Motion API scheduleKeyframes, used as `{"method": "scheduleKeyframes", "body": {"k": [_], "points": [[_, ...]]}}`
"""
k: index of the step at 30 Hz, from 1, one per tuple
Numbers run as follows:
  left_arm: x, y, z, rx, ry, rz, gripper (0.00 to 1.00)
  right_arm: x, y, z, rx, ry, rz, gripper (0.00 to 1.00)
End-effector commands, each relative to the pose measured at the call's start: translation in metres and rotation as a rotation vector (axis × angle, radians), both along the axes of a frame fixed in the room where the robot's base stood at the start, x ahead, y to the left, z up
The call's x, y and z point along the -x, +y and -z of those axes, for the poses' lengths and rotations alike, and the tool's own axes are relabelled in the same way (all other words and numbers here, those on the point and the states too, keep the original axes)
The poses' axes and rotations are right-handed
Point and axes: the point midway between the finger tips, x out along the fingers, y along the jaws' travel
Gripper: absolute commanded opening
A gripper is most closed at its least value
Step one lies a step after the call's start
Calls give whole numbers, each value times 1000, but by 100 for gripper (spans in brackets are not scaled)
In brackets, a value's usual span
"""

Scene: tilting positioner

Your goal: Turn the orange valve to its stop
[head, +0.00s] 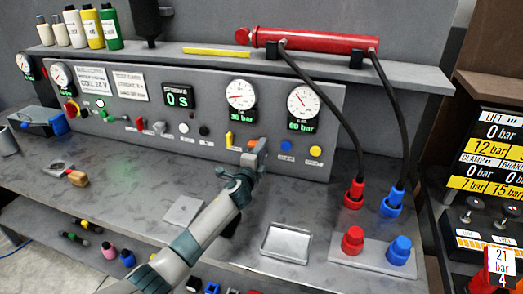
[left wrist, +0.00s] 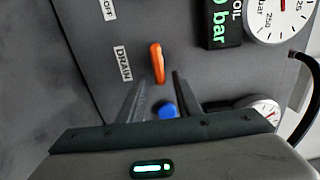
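The orange valve (head: 252,143) is a small lever handle low on the grey front panel, partly hidden by my left gripper in the head view. In the left wrist view the orange valve (left wrist: 157,62) lies just beyond and between the fingertips, near a DRAIN label. My left gripper (head: 260,147) reaches up to the panel from below. In the left wrist view its two fingers (left wrist: 158,80) are apart with a gap between them, and no contact with the handle can be made out. My right gripper is in neither view.
A blue knob (head: 286,145) and a yellow knob (head: 316,151) are right of the valve; a yellow handle (head: 229,139) is left. A metal tray (head: 287,242) lies on the bench below. Black hoses (head: 335,120) hang at the right.

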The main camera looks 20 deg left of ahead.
Motion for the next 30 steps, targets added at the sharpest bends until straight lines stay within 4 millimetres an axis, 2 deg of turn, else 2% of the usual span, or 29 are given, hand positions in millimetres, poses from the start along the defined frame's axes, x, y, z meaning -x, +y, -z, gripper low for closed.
{"method": "scheduleKeyframes", "body": {"k": [8, 14, 20, 30], "points": [[2, 0, 0, 1, 0, -1, 30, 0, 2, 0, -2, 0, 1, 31], [13, 1, 1, 0, -1, 0, 30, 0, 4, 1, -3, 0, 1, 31], [35, 2, 2, 0, 0, 0, 30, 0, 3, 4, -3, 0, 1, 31], [90, 3, 2, 0, 1, 2, 30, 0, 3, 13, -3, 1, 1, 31]]}}
